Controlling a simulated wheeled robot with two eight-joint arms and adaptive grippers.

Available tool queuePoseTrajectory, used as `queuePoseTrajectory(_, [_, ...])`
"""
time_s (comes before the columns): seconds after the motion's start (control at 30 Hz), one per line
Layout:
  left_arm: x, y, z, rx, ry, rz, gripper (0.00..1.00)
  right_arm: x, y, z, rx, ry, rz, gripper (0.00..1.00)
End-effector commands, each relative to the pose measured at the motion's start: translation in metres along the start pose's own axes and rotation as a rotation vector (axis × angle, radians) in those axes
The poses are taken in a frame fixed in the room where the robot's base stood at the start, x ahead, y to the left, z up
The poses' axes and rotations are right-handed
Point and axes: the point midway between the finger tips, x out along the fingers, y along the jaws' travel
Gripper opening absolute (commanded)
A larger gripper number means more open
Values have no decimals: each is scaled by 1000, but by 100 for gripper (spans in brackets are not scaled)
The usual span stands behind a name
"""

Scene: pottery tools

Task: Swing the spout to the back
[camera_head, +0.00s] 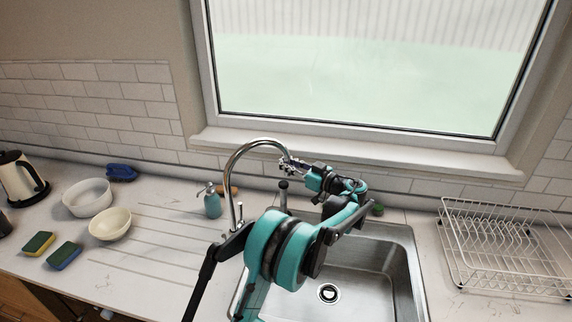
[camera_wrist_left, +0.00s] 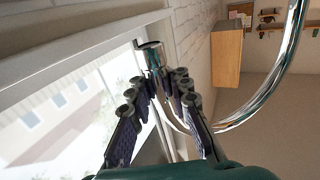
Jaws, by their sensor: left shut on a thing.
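The chrome gooseneck spout (camera_head: 258,142) rises at the sink's left side in the head view and arcs over to the right. Its end is at my left gripper (camera_head: 289,164), in front of the window sill in the picture. In the left wrist view, the curved spout (camera_wrist_left: 285,78) sweeps in from the right, and its capped end (camera_wrist_left: 151,50) shows just beyond and between the fingertips of my left gripper (camera_wrist_left: 158,80). The left gripper is shut on the spout near this end. The tap's base is partly hidden by my arm. My right gripper is not in view.
The steel sink (camera_head: 372,277) lies below my arm. A teal soap bottle (camera_head: 212,204) stands left of the tap. A wire dish rack (camera_head: 500,250) is at the right. Bowls (camera_head: 110,223), sponges and a kettle (camera_head: 20,180) are at the left. The window is behind.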

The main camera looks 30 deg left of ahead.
Motion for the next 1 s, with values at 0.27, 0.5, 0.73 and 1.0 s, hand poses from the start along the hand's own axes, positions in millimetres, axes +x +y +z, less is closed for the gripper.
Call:
queuePoseTrajectory(0.27, [-1, 2, -1, 1, 2, 5, 40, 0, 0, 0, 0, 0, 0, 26])
queuePoseTrajectory(0.5, [-7, 1, -1, 0, 1, 4, 40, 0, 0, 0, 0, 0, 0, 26])
queuePoseTrajectory(0.73, [-48, 2, 0, 1, 1, 8, 40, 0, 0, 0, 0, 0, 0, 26])
queuePoseTrajectory(1.0, [-103, 3, 0, 1, 2, 8, 40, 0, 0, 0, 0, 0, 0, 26])
